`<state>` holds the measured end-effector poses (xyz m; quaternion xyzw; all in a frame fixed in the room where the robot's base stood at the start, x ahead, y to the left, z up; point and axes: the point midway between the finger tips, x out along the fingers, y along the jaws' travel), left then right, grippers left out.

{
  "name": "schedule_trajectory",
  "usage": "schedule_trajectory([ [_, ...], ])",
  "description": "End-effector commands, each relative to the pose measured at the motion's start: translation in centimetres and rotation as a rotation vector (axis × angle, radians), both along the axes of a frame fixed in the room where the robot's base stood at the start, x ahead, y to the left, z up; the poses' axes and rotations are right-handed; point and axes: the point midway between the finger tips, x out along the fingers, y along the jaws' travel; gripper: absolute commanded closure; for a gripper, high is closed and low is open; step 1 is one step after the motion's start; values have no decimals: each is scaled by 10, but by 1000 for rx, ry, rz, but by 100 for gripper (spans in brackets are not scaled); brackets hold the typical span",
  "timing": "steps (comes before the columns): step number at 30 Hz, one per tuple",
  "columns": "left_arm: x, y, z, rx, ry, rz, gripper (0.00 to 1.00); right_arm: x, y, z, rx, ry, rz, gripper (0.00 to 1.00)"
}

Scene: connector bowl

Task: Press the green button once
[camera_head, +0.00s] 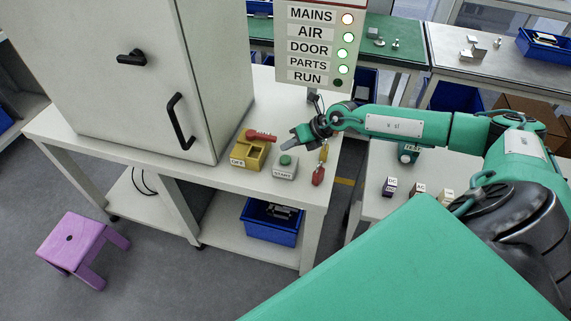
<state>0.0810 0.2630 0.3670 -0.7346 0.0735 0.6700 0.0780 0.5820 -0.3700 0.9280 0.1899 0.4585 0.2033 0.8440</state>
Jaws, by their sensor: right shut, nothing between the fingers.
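The green button (285,160) sits on a small grey box labelled START (284,173) on the white table. My right gripper (287,144) is shut and empty. In the picture its tips show just above the green button; I cannot tell the exact height, and no contact shows clearly. The sign (320,45) above lists MAINS, AIR, DOOR, PARTS and RUN. The lamps beside the first four are lit, and the RUN lamp (338,83) is dark. My left gripper is not in view.
A yellow box with a red lever (248,154) stands left of the START box. A red and yellow item (319,170) lies to its right. A white cabinet (150,90) with black handles fills the table's left. A purple stool (75,242) stands on the floor.

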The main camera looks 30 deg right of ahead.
Motion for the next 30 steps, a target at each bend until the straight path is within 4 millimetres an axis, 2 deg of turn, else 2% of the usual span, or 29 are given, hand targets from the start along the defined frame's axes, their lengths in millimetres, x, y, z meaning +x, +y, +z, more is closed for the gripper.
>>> schedule_trajectory([
  [1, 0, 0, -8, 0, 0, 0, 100, 0, 0, -11, 0, 1, 0, 100],
  [6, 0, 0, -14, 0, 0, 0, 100, 0, 0, -23, 0, 1, 0, 100],
  [30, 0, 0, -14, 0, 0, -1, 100, 0, 0, -23, 0, 0, 0, 100],
])
